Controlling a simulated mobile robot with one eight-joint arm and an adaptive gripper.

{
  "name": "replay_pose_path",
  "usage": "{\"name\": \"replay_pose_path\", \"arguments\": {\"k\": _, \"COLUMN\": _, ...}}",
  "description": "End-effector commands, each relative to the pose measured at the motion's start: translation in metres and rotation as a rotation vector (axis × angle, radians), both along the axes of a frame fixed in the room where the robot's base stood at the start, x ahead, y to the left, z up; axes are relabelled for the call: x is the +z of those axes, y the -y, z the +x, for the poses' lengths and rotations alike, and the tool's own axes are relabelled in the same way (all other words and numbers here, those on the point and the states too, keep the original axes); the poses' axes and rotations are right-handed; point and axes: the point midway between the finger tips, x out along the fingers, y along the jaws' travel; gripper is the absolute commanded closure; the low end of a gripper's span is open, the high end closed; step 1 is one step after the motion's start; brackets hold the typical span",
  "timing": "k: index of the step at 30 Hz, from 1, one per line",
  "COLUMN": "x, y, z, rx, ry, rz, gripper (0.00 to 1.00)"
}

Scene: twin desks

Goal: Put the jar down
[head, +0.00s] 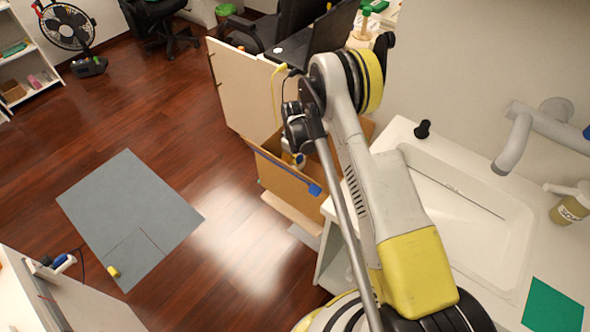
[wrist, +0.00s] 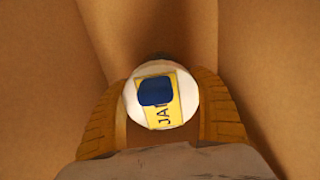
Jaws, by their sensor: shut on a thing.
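The jar (wrist: 184,85) shows end-on in the wrist view, with a white round top, a yellow label with dark letters and a dark blue patch. My gripper (wrist: 160,112) has its two ribbed yellow-brown fingers shut on the jar, one on each side. Brown cardboard walls surround the jar in the wrist view. In the head view, my gripper (head: 291,153) reaches down within the open cardboard box (head: 285,188), and only a small part of the jar (head: 299,160) shows there. The jar's underside is hidden, so I cannot tell whether it touches the box floor.
The box stands on the floor beside the white sink counter (head: 402,135). A grey mat (head: 130,215) lies on open wood floor to the left.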

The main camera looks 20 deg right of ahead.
Motion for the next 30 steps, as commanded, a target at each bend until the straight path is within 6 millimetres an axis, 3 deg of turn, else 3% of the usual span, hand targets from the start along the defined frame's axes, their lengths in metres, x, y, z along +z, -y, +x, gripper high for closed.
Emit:
{"name": "replay_pose_path", "arguments": {"k": 2, "x": -0.015, "y": 0.0, "z": 0.0, "rx": 0.0, "ry": 0.0, "rz": 0.0, "gripper": 0.7}}
{"name": "replay_pose_path", "arguments": {"k": 12, "x": -0.016, "y": 0.0, "z": 0.0, "rx": 0.0, "ry": 0.0, "rz": 0.0, "gripper": 0.7}}
{"name": "replay_pose_path", "arguments": {"k": 13, "x": -0.015, "y": 0.0, "z": 0.0, "rx": 0.0, "ry": 0.0, "rz": 0.0, "gripper": 0.25}}
{"name": "replay_pose_path", "arguments": {"k": 15, "x": -0.015, "y": 0.0, "z": 0.0, "rx": 0.0, "ry": 0.0, "rz": 0.0, "gripper": 0.04}}
{"name": "replay_pose_path", "arguments": {"k": 25, "x": -0.014, "y": 0.0, "z": 0.0, "rx": 0.0, "ry": 0.0, "rz": 0.0, "gripper": 0.04}}
{"name": "replay_pose_path", "arguments": {"k": 30, "x": 0.01, "y": 0.0, "z": 0.0, "rx": 0.0, "ry": 0.0, "rz": 0.0, "gripper": 0.04}}
